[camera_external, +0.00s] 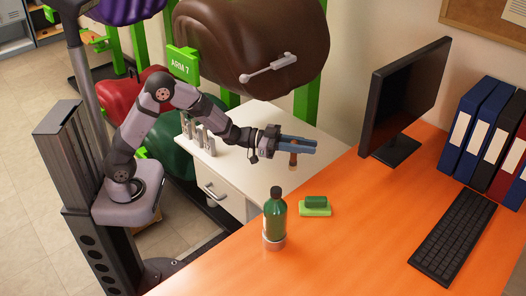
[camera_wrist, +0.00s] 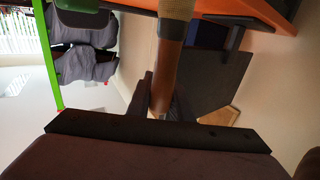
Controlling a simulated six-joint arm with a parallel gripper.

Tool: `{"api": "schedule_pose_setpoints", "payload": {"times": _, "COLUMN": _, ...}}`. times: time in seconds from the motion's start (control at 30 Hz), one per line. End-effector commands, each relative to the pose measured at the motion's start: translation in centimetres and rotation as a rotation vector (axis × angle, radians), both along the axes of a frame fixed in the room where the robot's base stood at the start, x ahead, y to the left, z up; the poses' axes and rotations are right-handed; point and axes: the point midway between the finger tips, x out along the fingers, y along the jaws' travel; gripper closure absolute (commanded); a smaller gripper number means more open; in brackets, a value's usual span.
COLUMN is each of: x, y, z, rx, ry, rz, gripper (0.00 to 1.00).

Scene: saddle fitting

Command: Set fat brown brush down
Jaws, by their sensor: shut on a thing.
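The fat brown brush (camera_wrist: 166,62) is between my gripper's fingers in the wrist view, with a brown shaft and a paler tan end toward the top of the picture. In the external view a short brown part of the brush (camera_external: 293,159) shows below the fingers. My gripper (camera_external: 313,146) is shut on it, with the fingers pointing right. It is over the white cabinet (camera_external: 268,119), near the orange desk's edge. In the wrist view my gripper (camera_wrist: 165,104) shows as two dark fingers around the brush. The rest of the brush is hidden by the fingers.
A green bottle (camera_external: 274,222) and a green block on a light green base (camera_external: 315,207) stand on the orange desk (camera_external: 360,240). A monitor (camera_external: 405,95), keyboard (camera_external: 455,235) and several binders (camera_external: 470,120) are to the right. Metal cylinders (camera_external: 198,138) stand on the cabinet's left.

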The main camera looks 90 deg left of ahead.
Motion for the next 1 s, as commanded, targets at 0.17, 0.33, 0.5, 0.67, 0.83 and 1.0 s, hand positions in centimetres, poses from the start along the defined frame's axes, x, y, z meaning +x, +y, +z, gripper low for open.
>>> {"api": "schedule_pose_setpoints", "payload": {"times": 0.17, "x": -2.5, "y": 0.7, "z": 0.0, "rx": 0.0, "ry": 0.0, "rz": 0.002, "gripper": 1.0}}
{"api": "schedule_pose_setpoints", "payload": {"times": 0.33, "x": -3.6, "y": 0.9, "z": 0.0, "rx": 0.0, "ry": -0.001, "rz": 0.001, "gripper": 1.0}}
{"api": "schedule_pose_setpoints", "payload": {"times": 0.5, "x": -4.0, "y": 1.0, "z": 0.0, "rx": 0.0, "ry": -0.001, "rz": 0.001, "gripper": 1.0}}
{"api": "schedule_pose_setpoints", "payload": {"times": 0.67, "x": -3.8, "y": 0.7, "z": 0.1, "rx": 0.0, "ry": -0.001, "rz": -0.005, "gripper": 1.0}}
{"api": "schedule_pose_setpoints", "payload": {"times": 0.83, "x": -2.4, "y": -1.0, "z": 0.5, "rx": -0.001, "ry": -0.001, "rz": -0.047, "gripper": 1.0}}
{"api": "schedule_pose_setpoints", "payload": {"times": 1.0, "x": 0.6, "y": -5.3, "z": 1.6, "rx": -0.001, "ry": 0.0, "rz": -0.141, "gripper": 1.0}}
